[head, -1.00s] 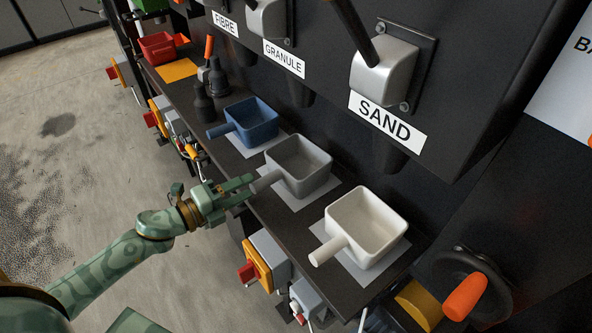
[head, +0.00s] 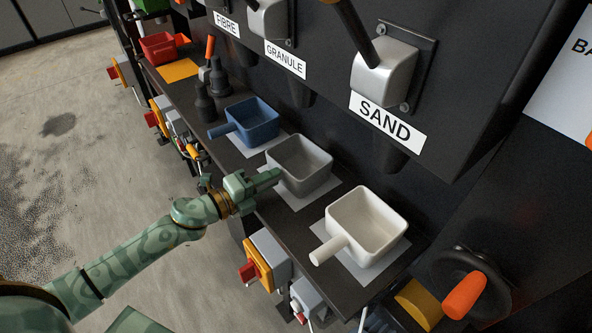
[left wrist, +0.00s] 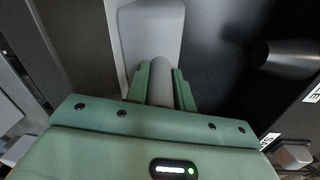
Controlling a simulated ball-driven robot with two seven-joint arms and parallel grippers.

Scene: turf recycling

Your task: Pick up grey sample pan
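The grey sample pan (head: 301,181) is a square open pan under the GRANULE label. It stands upright on a pale mat on the dark shelf, its handle toward my left arm. My left gripper (head: 272,180) is at the handle, its fingertips near the pan's wall. In the left wrist view the grey handle (left wrist: 160,82) lies between the two green fingers (left wrist: 161,90), which appear to press it from both sides. The pan body (left wrist: 150,30) lies just beyond them. In the head view the fingers hide most of the handle. My right gripper is not in view.
A blue pan (head: 254,125) stands on the left and a white pan (head: 362,230) on the right, each on a mat. The dispenser panel with the SAND label (head: 387,121) overhangs behind. A yellow-and-grey switch box (head: 268,258) sits below the shelf edge.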

